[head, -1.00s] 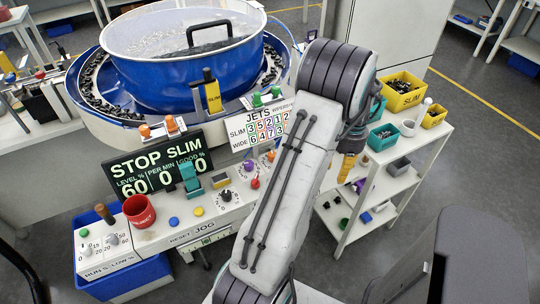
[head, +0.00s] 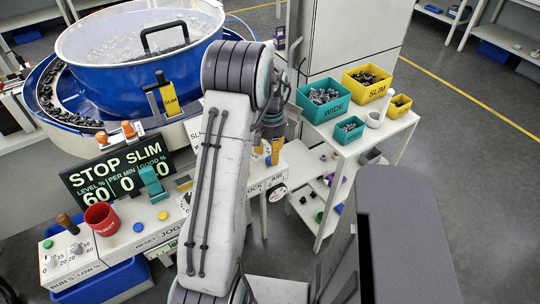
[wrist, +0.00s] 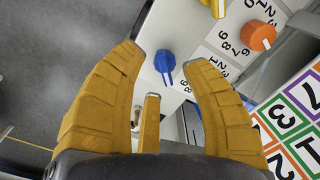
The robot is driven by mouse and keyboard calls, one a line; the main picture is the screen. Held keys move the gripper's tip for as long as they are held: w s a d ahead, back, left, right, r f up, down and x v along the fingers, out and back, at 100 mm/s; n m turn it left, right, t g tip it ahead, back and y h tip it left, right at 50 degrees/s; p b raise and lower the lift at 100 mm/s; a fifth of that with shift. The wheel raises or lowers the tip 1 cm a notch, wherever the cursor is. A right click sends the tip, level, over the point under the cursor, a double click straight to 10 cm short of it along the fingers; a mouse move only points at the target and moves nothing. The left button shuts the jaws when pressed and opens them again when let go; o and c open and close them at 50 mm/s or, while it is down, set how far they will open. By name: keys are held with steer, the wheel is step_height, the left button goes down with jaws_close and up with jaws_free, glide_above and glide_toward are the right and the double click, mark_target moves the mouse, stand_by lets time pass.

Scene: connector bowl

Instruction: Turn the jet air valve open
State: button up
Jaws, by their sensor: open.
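A blue handle (wrist: 164,64), probably the jet air valve, shows in the wrist view on the white panel. It lies in the gap between the fingertips of my gripper (wrist: 167,57). The orange-yellow fingers are spread and hold nothing; whether they touch the handle I cannot tell. In the head view my gripper (head: 270,152) points down at the right end of the control console (head: 210,210), partly behind my arm. A panel label reading "AIR" (head: 276,178) shows beside it. The blue handle is not visible in the head view.
An orange knob (wrist: 257,37) on a numbered dial is right of the handle in the wrist view. A coloured number panel (wrist: 300,120) is near the right finger. A shelf (head: 335,155) with teal and yellow bins stands right of the console. Grey floor lies beyond.

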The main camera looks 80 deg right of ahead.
steer(key=shift+f, duration=1.1)
jaws_close()
